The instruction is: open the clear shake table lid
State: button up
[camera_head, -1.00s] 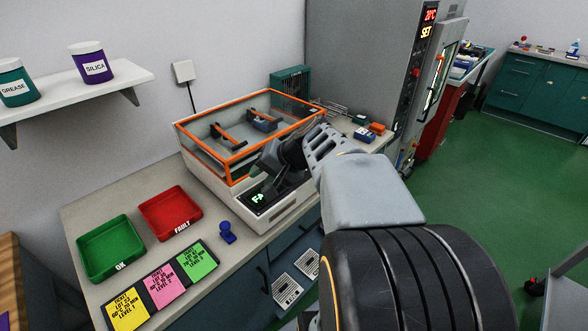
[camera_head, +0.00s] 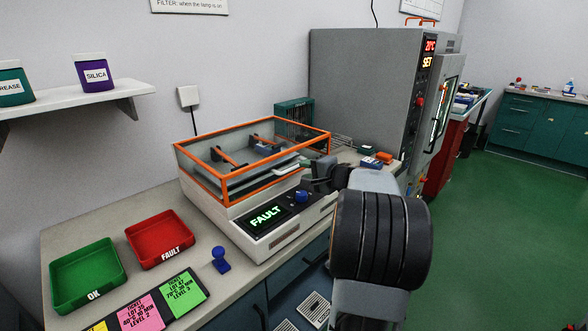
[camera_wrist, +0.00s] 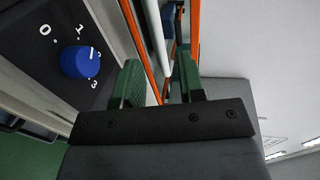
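The shake table (camera_head: 290,228) stands on the bench, its display reading FAULT and a blue knob (camera_head: 302,196) on its front panel. Its clear lid with an orange frame (camera_head: 240,186) sits down over the table; clamps show inside through it. My gripper (camera_head: 325,172) is at the front right of the lid. In the wrist view my gripper (camera_wrist: 158,82) has its two green fingers apart, with an orange edge and a pale bar (camera_wrist: 156,28) running between or just beyond them. I cannot tell whether the fingers touch either. The blue knob (camera_wrist: 80,62) is left of the fingers.
A green OK tray (camera_head: 88,275), a red FAULT tray (camera_head: 160,239) and coloured ticket cards (camera_head: 140,312) lie at the bench's left. A blue stamp-like object (camera_head: 220,260) stands near them. A tall grey oven (camera_head: 360,90) stands at the right behind small blue and orange items.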

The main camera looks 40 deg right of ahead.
aim_at(294, 168)
jog(key=shift+x, duration=3)
grip_shut()
